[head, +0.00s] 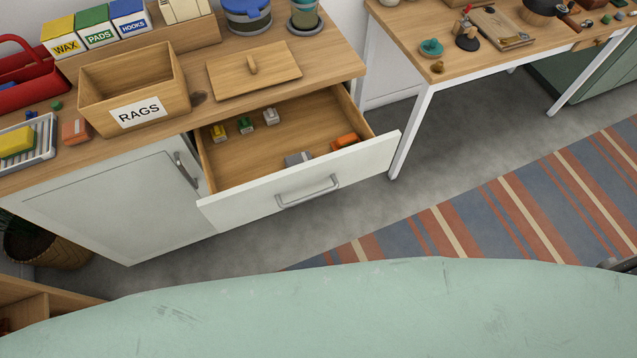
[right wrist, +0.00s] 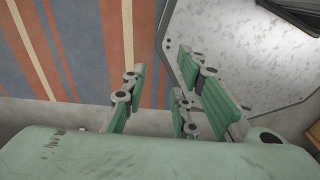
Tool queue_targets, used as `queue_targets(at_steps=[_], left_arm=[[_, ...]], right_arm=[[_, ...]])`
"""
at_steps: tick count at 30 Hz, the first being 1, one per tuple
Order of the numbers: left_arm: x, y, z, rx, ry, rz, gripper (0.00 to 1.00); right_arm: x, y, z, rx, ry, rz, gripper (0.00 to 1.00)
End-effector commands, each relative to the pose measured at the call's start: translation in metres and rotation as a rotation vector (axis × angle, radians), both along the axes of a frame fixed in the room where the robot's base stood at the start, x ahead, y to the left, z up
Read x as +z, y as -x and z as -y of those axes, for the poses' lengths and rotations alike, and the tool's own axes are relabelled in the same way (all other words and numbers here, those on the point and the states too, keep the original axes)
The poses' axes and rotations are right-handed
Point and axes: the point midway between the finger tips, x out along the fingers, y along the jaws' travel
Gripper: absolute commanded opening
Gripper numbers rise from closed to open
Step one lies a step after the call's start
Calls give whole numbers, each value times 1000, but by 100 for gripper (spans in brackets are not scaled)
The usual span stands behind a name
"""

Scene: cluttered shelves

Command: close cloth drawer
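The cloth drawer (head: 300,190) is pulled open below the wooden counter in the head view. Its white front (head: 350,165) carries a grey bar handle (head: 307,191). Inside lie small yellow, green and grey items toward the back, and a grey block (head: 298,158) and an orange block (head: 345,141) nearer the front. My right gripper (right wrist: 165,85) shows in the right wrist view with its green fingers spread apart and nothing between them. It is away from the drawer, over the floor and striped rug. My left gripper is not in view.
A wooden RAGS box (head: 135,90) and a flat wooden lid (head: 254,68) stand on the counter above. A closed white cabinet door (head: 110,205) is left of the drawer. A white-legged table (head: 410,130) stands close to the drawer's right end. Grey floor (head: 400,215) lies in front.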

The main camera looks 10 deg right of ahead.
Motion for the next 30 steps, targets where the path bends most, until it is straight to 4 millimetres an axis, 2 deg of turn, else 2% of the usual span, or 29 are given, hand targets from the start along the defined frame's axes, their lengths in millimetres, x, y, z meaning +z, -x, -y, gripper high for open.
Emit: queue_targets(at_steps=[1, 5, 8, 11, 14, 17, 21, 25, 27, 30], left_arm=[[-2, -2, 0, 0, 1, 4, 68], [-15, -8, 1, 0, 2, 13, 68], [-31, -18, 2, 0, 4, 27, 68], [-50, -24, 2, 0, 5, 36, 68], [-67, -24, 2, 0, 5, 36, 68], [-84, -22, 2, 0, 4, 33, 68], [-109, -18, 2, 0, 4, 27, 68], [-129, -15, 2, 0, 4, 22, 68], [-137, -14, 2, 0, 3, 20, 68], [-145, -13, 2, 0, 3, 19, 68]], right_arm=[[0, -21, 3, -9, 0, 34, 19], [-2, -43, -1, -110, -34, 94, 8], [2, -80, -7, -263, -97, 189, 0], [18, -123, -11, -448, -192, 297, 0], [45, -165, -15, -621, -307, 399, 0], [81, -204, -18, -779, -443, 490, 0], [145, -248, -22, -972, -666, 591, 0], [211, -275, -27, -1110, -888, 647, 0], [244, -284, -31, -1163, -997, 659, 0], [282, -291, -35, -1212, -1118, 664, 0]])
